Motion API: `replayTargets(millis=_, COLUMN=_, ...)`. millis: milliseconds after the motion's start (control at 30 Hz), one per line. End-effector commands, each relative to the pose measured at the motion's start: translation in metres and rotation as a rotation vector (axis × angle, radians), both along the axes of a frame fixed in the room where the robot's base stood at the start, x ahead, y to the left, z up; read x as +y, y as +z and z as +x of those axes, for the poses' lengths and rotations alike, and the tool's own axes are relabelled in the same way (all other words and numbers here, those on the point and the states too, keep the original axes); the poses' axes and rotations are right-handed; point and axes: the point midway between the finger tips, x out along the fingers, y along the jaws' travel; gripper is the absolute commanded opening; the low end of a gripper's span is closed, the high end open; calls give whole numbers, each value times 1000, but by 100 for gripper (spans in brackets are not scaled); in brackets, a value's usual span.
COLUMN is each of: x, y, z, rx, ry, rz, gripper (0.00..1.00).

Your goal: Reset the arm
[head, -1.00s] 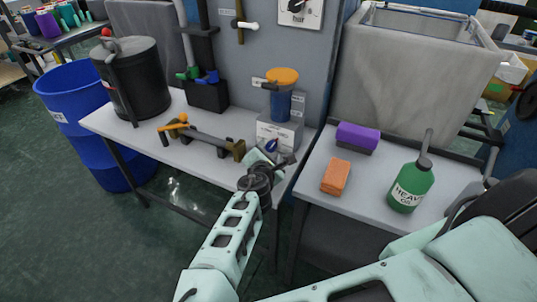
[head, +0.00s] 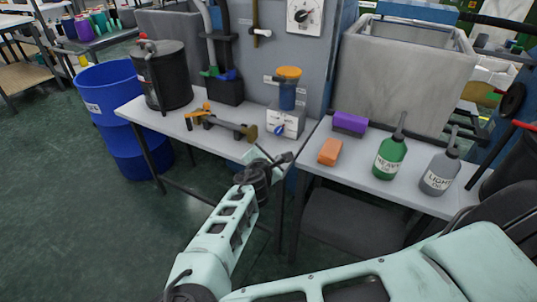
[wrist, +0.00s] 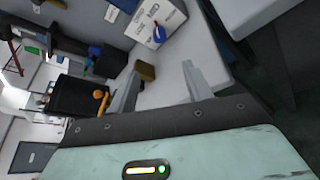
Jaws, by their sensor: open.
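My gripper (head: 273,157) is at the end of my mint-green arm, in front of the gap between the two grey tables in the head view. It is open and empty. In the wrist view my gripper's two grey fingers (wrist: 160,90) stand apart, with the left table's grey top (wrist: 160,68) showing between and beyond them. Nothing is held between them.
The left table holds a white box (head: 286,124) with an orange-capped blue cup, a brass-ended bar (head: 228,126) and a black canister (head: 165,75). The right table holds an orange block (head: 329,151), a purple block (head: 350,123), a green bottle (head: 389,158) and a grey bottle (head: 440,172).

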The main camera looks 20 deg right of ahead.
Motion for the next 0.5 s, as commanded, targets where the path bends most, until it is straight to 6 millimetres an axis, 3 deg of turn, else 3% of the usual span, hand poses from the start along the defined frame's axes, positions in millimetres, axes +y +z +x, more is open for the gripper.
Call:
replayTargets(millis=367, x=0, y=0, z=0, rx=0, ry=-1, rz=1, gripper=50)
replayTargets(millis=500, x=-12, y=-4, z=-7, rx=17, ry=-56, rz=42, gripper=50)
